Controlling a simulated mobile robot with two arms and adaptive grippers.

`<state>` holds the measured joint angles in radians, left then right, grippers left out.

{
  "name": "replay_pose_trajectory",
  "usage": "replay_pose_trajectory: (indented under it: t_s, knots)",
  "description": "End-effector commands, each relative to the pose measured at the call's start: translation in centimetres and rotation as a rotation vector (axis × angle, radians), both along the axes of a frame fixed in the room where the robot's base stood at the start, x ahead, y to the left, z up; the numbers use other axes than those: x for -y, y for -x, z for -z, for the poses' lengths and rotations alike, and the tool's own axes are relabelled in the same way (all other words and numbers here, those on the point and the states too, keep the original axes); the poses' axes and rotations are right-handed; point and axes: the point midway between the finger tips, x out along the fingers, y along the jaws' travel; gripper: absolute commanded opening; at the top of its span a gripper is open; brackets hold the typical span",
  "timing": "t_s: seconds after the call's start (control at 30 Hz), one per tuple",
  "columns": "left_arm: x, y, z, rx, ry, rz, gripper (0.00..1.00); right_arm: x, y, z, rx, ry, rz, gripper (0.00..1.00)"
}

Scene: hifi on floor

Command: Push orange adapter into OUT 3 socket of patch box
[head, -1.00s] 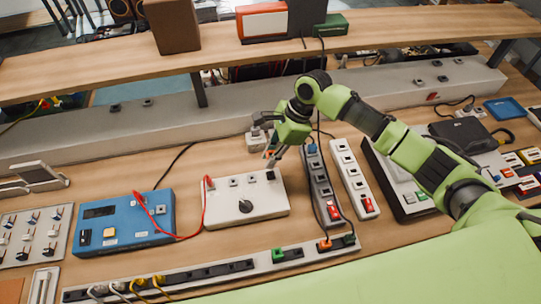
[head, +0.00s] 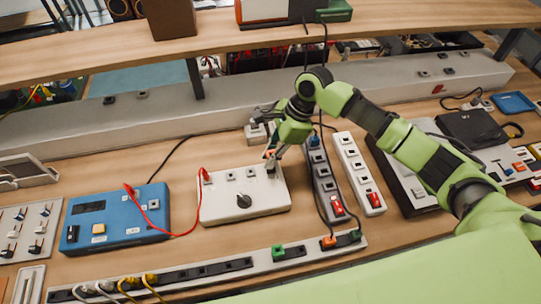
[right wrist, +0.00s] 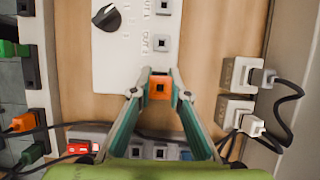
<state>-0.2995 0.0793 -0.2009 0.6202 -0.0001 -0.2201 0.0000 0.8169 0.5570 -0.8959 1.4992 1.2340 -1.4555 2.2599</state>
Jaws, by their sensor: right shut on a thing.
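The patch box (head: 222,208) is the white box with a black knob on the bench; it also shows in the right wrist view (right wrist: 112,55). My right gripper (head: 270,160) is over its far right corner. In the right wrist view the gripper (right wrist: 159,84) is shut on the orange adapter (right wrist: 159,88), one fingertip on each side. The adapter lies in line with two visible sockets, the nearer one (right wrist: 161,42) being free. The OUT 3 socket is hidden behind the adapter and fingers, so I cannot tell whether the adapter is inserted. My left gripper is not in view.
A blue box (head: 115,217) with a red cable to the patch box stands at left. A long strip (head: 290,257) with plugs runs along the front. A shelf (head: 400,32) spans the back.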

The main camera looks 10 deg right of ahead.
Motion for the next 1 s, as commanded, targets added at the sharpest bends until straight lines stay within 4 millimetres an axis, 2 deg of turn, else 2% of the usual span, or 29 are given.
replay_pose_trajectory:
  t_s: [1.0]
  knots:
    - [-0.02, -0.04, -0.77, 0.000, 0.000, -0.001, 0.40, -0.06, -0.01, -0.03, 0.000, -0.001, 0.000, 0.00]
